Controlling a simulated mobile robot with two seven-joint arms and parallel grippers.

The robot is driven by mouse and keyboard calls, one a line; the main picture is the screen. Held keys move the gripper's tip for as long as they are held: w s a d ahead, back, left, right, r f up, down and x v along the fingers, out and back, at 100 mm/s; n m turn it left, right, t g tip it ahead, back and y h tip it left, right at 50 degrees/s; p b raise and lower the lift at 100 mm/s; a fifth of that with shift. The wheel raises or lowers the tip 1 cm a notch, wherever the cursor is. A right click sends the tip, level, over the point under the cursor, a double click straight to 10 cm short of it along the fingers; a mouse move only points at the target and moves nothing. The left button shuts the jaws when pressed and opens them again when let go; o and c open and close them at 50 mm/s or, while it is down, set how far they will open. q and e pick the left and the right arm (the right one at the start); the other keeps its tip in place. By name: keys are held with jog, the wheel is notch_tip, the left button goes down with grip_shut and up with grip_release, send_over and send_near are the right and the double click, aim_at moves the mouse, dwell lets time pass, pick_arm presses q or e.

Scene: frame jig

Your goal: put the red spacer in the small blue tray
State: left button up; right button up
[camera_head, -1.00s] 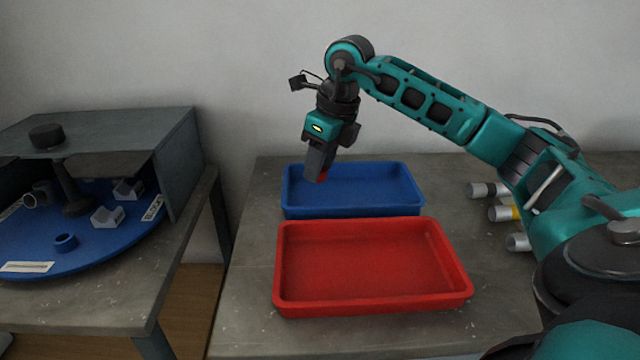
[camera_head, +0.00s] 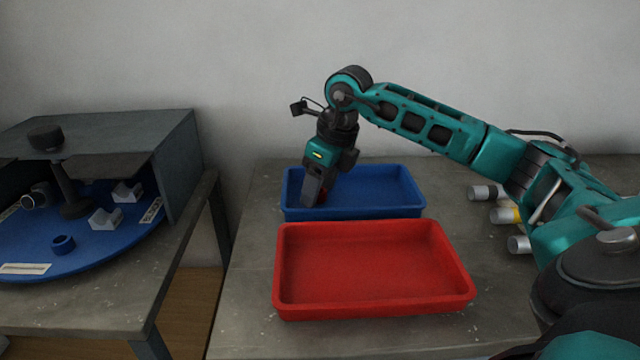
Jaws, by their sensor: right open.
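The small blue tray (camera_head: 405,211) stands at the back of the right table. My right gripper (camera_head: 314,201) points down into its left part, with the fingertips low inside the walls. The gripper is open. A small bit of the red spacer (camera_head: 323,196) shows at the fingertips, low in the blue tray; the fingers hide most of it. I cannot tell whether it touches the fingers or the tray floor. My left gripper is not in view.
An empty red tray (camera_head: 370,306) stands in front of the blue one. Several grey cylinders (camera_head: 486,191), one with a yellow band, lie on the right. At left, a blue turntable (camera_head: 110,240) under a grey housing holds grey blocks and a blue ring.

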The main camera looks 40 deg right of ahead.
jog(key=a+p+v, duration=0.1)
jog(key=p+v, duration=0.1)
jog(key=v, duration=1)
jog(key=shift+d+r, duration=0.2)
jog(key=shift+d, duration=0.35)
jog(key=shift+a+f, duration=0.1)
